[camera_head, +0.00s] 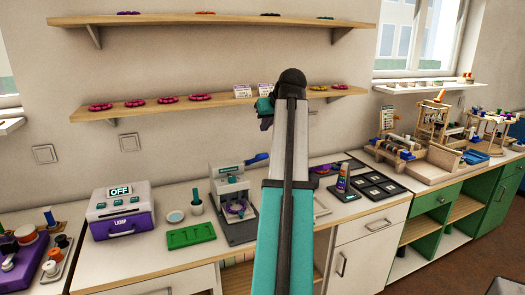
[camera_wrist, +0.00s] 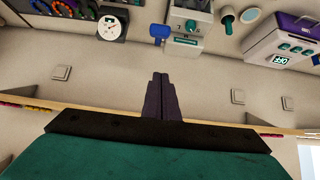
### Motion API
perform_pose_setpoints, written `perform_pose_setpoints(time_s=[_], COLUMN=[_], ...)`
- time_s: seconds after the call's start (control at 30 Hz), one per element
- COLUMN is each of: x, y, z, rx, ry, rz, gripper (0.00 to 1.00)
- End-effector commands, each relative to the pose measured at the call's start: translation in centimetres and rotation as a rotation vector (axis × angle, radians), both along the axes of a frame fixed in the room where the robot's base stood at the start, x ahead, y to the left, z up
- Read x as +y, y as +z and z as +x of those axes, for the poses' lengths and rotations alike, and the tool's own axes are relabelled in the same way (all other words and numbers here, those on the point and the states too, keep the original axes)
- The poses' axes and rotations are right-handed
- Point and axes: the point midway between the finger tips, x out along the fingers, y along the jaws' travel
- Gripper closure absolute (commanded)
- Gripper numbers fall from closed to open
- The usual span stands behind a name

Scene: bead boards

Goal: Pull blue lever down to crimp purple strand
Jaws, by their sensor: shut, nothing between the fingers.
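The crimp press (camera_head: 231,184) stands on the white counter, pale with a teal label and a dark base. Its blue lever (camera_head: 256,158) sticks out to the right of its top, tilted slightly up. The purple strand (camera_head: 236,209) shows as a ring low in the press; my arm partly covers that side. In the wrist view the press (camera_wrist: 190,18) is at the top and the lever's blue end (camera_wrist: 159,31) is beside it. My gripper (camera_wrist: 162,82) is shut and empty, apart from the lever. In the head view it is largely hidden behind my arm, near the lower shelf.
A lamp box (camera_head: 121,208), a green tray (camera_head: 191,236) and a small cup (camera_head: 196,206) stand left of the press. The lower shelf (camera_head: 140,107) with flower-shaped pieces runs along the wall above. A dial gauge (camera_wrist: 111,27) shows in the wrist view.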

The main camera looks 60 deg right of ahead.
Motion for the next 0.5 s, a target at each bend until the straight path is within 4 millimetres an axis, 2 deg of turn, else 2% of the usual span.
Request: perform_pose_setpoints(time_s=[0.3,0.5], x=[-1.0,-1.6], y=[0.0,-0.5], z=[-1.3,-1.1], rx=[0.001,0.001], ry=[-0.021,-0.024], rz=[0.000,0.001], gripper=[1.00,1.00])
